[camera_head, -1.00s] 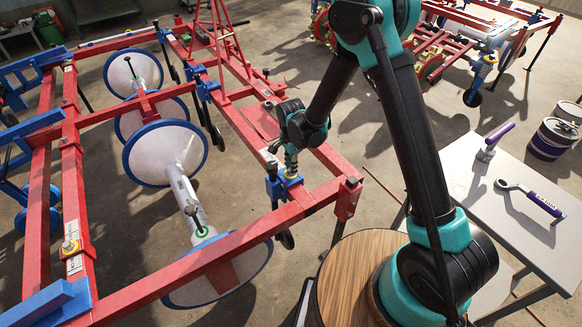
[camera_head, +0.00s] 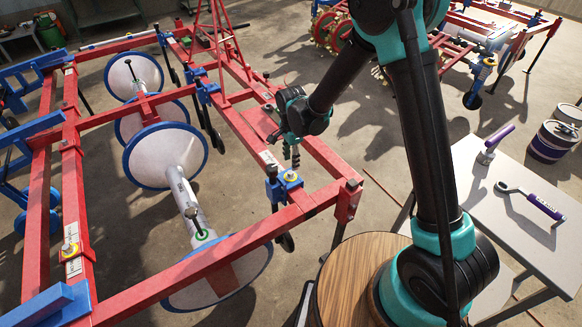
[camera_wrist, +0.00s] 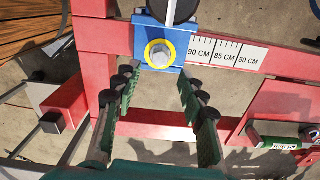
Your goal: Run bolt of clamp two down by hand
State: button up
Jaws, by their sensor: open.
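A blue clamp (camera_head: 285,189) sits on the red beam below my gripper. Its bolt, with a yellow ring (camera_head: 291,176), is on top. In the wrist view the blue clamp (camera_wrist: 172,16) and the round bolt head in its yellow ring (camera_wrist: 160,53) lie just ahead of the fingertips, beside a centimetre scale. My gripper (camera_head: 292,161) is open and empty, raised a little above the bolt. In the wrist view my gripper's two fingers (camera_wrist: 157,77) are spread apart and touch nothing. Whether this clamp is number two cannot be told.
White discs with blue rims (camera_head: 165,155) stand inside the red frame. A grey table (camera_head: 470,180) at right holds a purple-handled wrench (camera_head: 530,200) and another purple-handled tool (camera_head: 492,142). Paint-like buckets (camera_head: 552,142) stand beyond.

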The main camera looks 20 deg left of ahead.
notch_tip(320, 180, up, 6)
jog(key=shift+r, duration=0.2)
dwell(0.3)
notch_tip(320, 180, up, 12)
send_over(291, 172)
dwell(0.5)
dwell(0.5)
